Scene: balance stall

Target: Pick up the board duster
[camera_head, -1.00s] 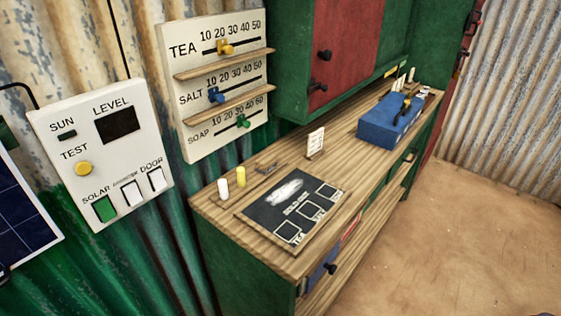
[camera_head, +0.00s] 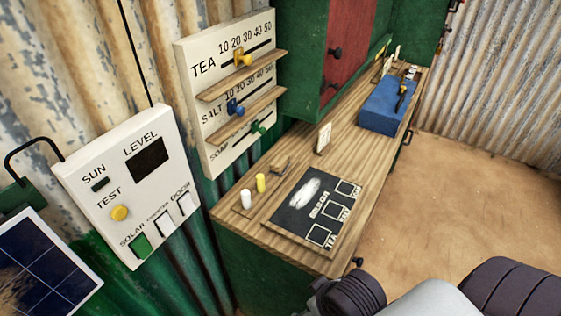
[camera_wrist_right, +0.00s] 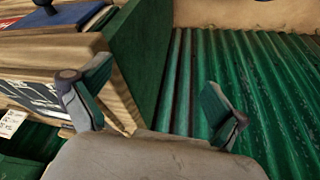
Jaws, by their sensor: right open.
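A small brown block (camera_head: 281,164), which looks like the board duster, lies on the wooden counter (camera_head: 352,165), behind the yellow chalk (camera_head: 260,183) and the white chalk (camera_head: 246,199). It is too small to make out in detail. A black chalkboard (camera_head: 312,207) lies flat in front of it. My right gripper (camera_wrist_right: 152,100) is open and empty in the right wrist view, over green corrugated metal and beside the counter's end. I cannot make out the duster in that view. My left gripper is not in view.
A blue box (camera_head: 385,108) stands farther along the counter, and a small white card (camera_head: 323,138) stands upright nearer. The slider board (camera_head: 238,90) and switch panel (camera_head: 128,185) hang on the wall. My right arm shows at lower right. Floor (camera_head: 470,190) is clear.

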